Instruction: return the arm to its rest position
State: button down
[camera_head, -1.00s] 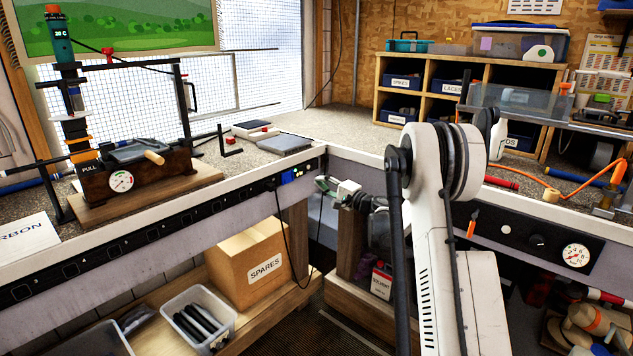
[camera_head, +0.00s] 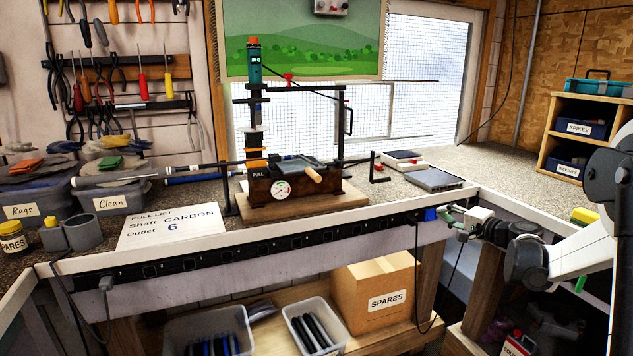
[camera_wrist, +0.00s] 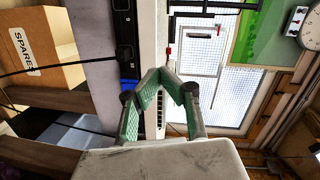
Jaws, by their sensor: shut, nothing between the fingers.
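My gripper (camera_head: 459,222) is near the inner corner of the workbenches, by the right end of the power strip (camera_head: 300,238). My arm reaches it from the right edge of the head view. In the wrist view my gripper (camera_wrist: 164,76) shows its green-padded fingers, shut and empty. The picture is turned sideways there, with the power strip beside the fingers. I cannot tell whether the fingers touch the bench edge.
A clamp fixture with a dial (camera_head: 281,188) holds a long shaft on the bench. A SPARES box (camera_head: 375,300) and a tub of grips (camera_head: 313,330) sit on the lower shelf. A black cable (camera_head: 455,270) hangs near my gripper.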

jog(key=s+a+r+n+g+h+p, duration=0.1)
jog(key=s+a+r+n+g, duration=0.25)
jog(key=s+a, duration=0.65)
jog(key=s+a+r+n+g+h+p, duration=0.15)
jog(key=s+a+r, duration=0.25)
jog(key=s+a, duration=0.5)
jog(key=s+f+n+g+h+p, duration=0.1)
jog(key=s+f+n+h, duration=0.1)
jog(key=s, duration=1.2)
jog(key=s+d+f+n+g+h+p, duration=0.1)
jog(key=s+f+n+h, duration=0.1)
jog(key=s, duration=1.2)
jog(key=shift+f+n+g+h, duration=0.3)
jog(key=shift+n+h, duration=0.25)
jog(key=shift+n, duration=0.35)
